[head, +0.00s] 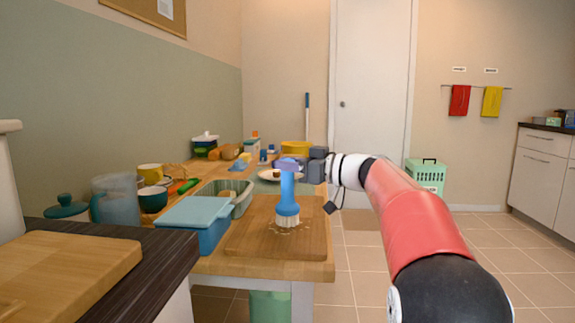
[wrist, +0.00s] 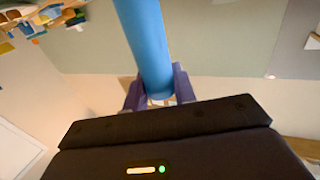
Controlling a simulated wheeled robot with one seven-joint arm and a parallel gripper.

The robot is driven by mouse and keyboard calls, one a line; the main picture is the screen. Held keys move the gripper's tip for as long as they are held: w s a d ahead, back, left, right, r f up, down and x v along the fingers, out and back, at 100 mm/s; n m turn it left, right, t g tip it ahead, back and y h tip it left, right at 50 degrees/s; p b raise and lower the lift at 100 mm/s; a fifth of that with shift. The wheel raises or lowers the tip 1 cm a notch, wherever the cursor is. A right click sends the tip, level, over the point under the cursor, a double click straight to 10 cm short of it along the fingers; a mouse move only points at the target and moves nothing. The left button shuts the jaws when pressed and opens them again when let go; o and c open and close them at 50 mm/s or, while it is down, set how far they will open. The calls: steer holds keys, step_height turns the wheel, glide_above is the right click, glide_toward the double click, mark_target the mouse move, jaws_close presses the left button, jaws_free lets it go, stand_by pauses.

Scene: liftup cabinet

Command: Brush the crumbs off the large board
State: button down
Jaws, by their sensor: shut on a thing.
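A brush with a blue handle (head: 287,188) and white bristles (head: 287,222) stands nearly upright over a wooden board (head: 247,240) on the table. The bristles appear to touch the board. Small yellowish crumbs (head: 304,225) lie around the bristles. My gripper (head: 288,163) is shut on the upper part of the handle. In the wrist view, its purple fingers (wrist: 158,92) hold the blue handle (wrist: 146,40) between them. The crumbs and board cannot be made out in the wrist view.
A blue lidded box (head: 193,212) and a grey-green tray (head: 241,203) stand left of the board. Another wooden board (head: 65,262) lies on the dark counter at left. Open floor is to the right.

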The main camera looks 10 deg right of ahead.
steer(key=shift+f+b, duration=0.55)
steer(key=shift+b, duration=0.2)
stand_by(1.0)
steer(key=shift+s+d, duration=0.45)
steer(key=shift+s, duration=0.2)
steer(key=shift+s+d, duration=0.45)
steer(key=shift+s, duration=0.2)
